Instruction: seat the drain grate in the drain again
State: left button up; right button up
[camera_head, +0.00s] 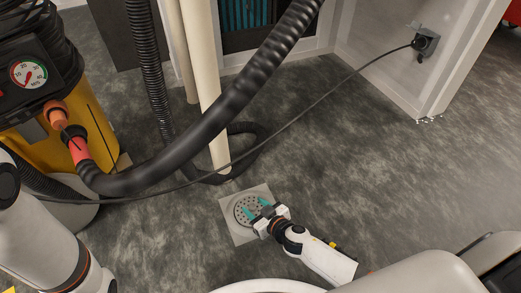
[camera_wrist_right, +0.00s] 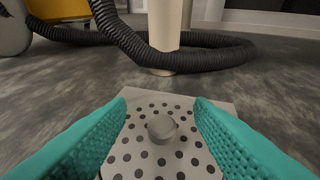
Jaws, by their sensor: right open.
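The drain grate (camera_head: 245,207) is a round grey plate with holes, lying on a pale square drain surround (camera_head: 233,232) in the floor. In the right wrist view the grate (camera_wrist_right: 140,162) shows a round knob (camera_wrist_right: 161,128) at its middle. My right gripper (camera_head: 263,212) is just above the grate's right side in the head view. Its teal fingers are open, one on each side of the knob (camera_wrist_right: 160,125), with gaps to both. Whether the grate lies level in the drain I cannot tell. My left gripper is not in view.
A yellow machine (camera_head: 95,125) with a gauge stands at the left. Its thick black hose (camera_head: 225,105) and a thin cable (camera_head: 320,98) cross above the floor. A cream pipe (camera_head: 205,75) stands behind the drain. The floor at right (camera_head: 400,165) is clear.

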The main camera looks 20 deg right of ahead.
jog(key=shift+w+f+b, duration=0.1)
jog(key=shift+f+b, duration=0.15)
jog(key=shift+b, duration=0.05)
jog(key=w+d+r+m+h+p, duration=0.1)
jog(key=r+p, duration=0.5)
jog(key=r, duration=0.8)
jog(key=w+d+r+m+h+p, duration=0.2)
jog(key=r+p, duration=0.5)
jog(key=r, duration=0.7)
jog(key=shift+w+d+t+h, duration=0.2)
jog(key=shift+t+h, duration=0.1)
jog(key=shift+t, duration=0.1)
